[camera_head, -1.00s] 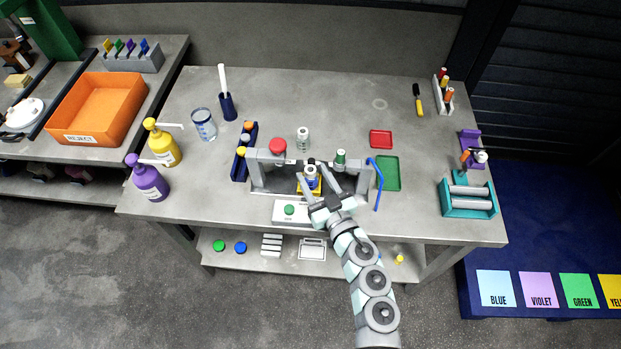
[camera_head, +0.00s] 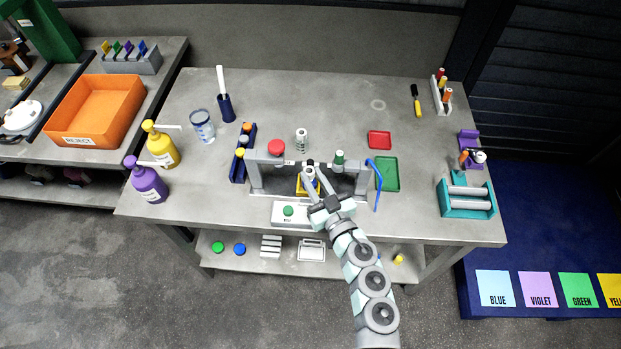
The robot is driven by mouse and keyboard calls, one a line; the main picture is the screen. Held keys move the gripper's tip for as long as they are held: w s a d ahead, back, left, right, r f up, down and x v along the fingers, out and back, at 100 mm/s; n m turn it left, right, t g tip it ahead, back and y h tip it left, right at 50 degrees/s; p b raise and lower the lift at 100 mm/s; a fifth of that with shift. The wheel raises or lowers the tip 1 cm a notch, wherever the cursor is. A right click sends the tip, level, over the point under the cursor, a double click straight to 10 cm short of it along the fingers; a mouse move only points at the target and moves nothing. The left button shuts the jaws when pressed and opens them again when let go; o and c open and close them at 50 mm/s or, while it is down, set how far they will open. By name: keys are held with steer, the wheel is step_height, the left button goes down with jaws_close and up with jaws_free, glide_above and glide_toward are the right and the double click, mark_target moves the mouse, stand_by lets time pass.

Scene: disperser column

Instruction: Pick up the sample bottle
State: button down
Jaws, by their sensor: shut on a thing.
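The sample bottle (camera_head: 309,173), small with a pale top, stands about upright at the yellow holder (camera_head: 300,188) inside the grey frame. My gripper (camera_head: 311,177) reaches in from the front right, its two fingers closed on the bottle from either side. The fingers and frame hide much of the bottle's lower part. I cannot tell whether its base still touches the holder.
The grey frame (camera_head: 255,178) surrounds the bottle closely, with a red knob (camera_head: 276,147) on top. Another small bottle (camera_head: 301,140) stands behind. The back middle of the table is clear.

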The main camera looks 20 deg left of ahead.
steer(key=shift+r, duration=0.1)
step_height(320, 180, up, 20)
steer(key=p, duration=0.9)
steer(key=shift+p, duration=0.4)
